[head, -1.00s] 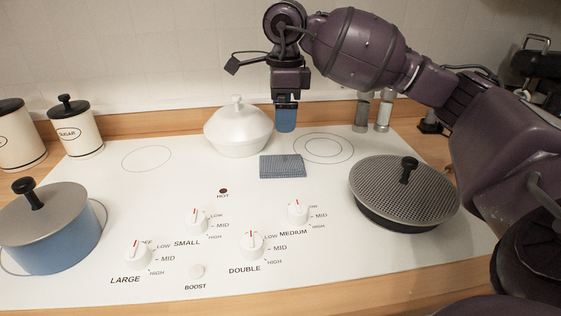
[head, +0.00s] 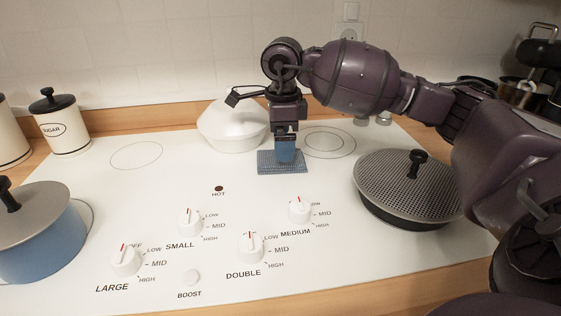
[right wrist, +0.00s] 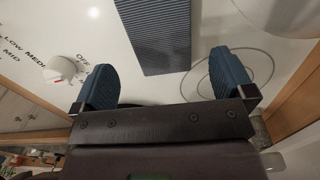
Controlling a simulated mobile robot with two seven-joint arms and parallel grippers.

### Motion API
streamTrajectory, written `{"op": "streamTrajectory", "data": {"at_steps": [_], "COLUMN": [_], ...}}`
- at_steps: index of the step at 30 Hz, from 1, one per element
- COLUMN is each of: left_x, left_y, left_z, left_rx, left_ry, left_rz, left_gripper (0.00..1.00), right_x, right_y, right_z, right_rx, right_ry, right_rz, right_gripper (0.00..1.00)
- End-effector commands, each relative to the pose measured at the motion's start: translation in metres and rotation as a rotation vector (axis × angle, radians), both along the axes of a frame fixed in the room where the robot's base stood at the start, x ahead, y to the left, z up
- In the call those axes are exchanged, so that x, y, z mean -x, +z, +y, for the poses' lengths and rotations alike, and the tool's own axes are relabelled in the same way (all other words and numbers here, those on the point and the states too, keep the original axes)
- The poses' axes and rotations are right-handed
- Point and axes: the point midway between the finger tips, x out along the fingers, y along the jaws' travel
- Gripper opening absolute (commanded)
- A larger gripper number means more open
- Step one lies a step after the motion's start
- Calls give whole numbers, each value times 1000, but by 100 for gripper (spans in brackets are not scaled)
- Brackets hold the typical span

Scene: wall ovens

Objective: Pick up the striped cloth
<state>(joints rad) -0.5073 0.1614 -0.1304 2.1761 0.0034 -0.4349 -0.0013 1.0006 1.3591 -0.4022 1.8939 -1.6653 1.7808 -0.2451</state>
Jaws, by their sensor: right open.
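The blue-grey striped cloth (head: 268,167) lies flat on the white cooktop, in front of the white lidded pot. My right gripper (head: 287,161) points down over the cloth's back right part in the head view and hides some of it. In the right wrist view the gripper (right wrist: 163,70) is open, with its two blue fingers far apart. The cloth (right wrist: 158,35) shows between and beyond the fingertips, and nothing is held. I cannot tell whether the fingertips touch the cloth. My left gripper is in neither view.
A white lidded pot (head: 233,126) stands just behind the cloth. A pan with a perforated lid (head: 400,182) is at the right, and a blue pot (head: 40,240) at the left. Several knobs (head: 250,245) line the front. The cooktop left of the cloth is clear.

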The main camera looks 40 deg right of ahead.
Motion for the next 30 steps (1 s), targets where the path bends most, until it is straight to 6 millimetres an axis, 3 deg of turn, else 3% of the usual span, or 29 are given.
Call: {"op": "streamTrajectory", "data": {"at_steps": [1,7,16,25,30], "left_x": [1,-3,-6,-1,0], "left_y": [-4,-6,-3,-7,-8], "left_z": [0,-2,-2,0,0], "left_rx": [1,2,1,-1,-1], "left_ry": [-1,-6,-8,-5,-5], "left_rz": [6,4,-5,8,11], "left_gripper": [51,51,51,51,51], "right_x": [0,-1,-1,-1,-1], "right_y": [-12,-38,-40,-41,-41], "right_z": [0,1,1,1,1], "right_rx": [-1,-1,0,-1,-1], "right_ry": [1,1,1,1,1], "right_rz": [9,8,2,3,3], "right_gripper": [100,100,98,52,49]}}
